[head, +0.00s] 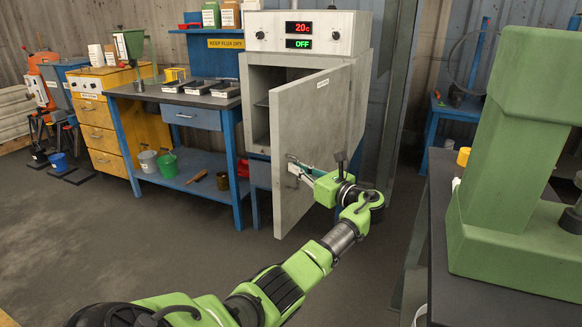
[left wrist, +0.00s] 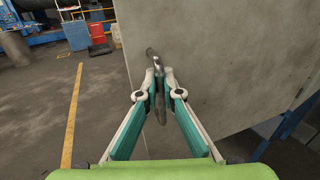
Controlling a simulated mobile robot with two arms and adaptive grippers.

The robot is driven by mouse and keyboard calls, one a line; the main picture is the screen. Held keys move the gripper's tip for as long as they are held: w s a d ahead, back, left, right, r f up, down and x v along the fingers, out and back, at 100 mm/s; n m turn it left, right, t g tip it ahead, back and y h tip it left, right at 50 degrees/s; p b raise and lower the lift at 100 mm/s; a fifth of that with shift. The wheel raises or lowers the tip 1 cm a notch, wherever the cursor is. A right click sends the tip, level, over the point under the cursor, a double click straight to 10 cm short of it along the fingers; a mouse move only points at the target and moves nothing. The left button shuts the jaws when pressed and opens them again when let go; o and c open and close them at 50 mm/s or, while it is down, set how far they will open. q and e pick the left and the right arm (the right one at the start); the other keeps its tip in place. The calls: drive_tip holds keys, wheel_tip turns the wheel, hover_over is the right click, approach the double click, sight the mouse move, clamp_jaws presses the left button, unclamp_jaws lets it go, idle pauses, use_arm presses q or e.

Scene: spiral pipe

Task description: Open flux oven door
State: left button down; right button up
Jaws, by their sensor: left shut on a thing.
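The flux oven (head: 300,100) is a grey cabinet with a white control panel reading 20c and OFF. Its grey door (head: 308,135) stands swung partway open toward me, and the dark inside with a shelf shows at the left of the door. My left gripper (head: 291,168) is at the lower left part of the door. In the left wrist view its two fingers are closed around the metal door handle (left wrist: 151,54), in front of the door's grey face (left wrist: 220,60). My right gripper is in neither view.
A blue workbench (head: 200,98) with black trays stands left of the oven, with a green bucket (head: 167,165) on its lower shelf. A large green machine (head: 515,150) on a dark table is at the right. The floor before the door is clear.

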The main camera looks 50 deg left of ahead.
use_arm(q)
drive_tip(key=c, duration=2.2)
unclamp_jaws()
drive_tip(key=shift+a+f, duration=0.1)
drive_tip(key=shift+a, duration=0.05)
drive_tip(key=d, duration=0.7)
drive_tip(key=shift+d, duration=0.3)
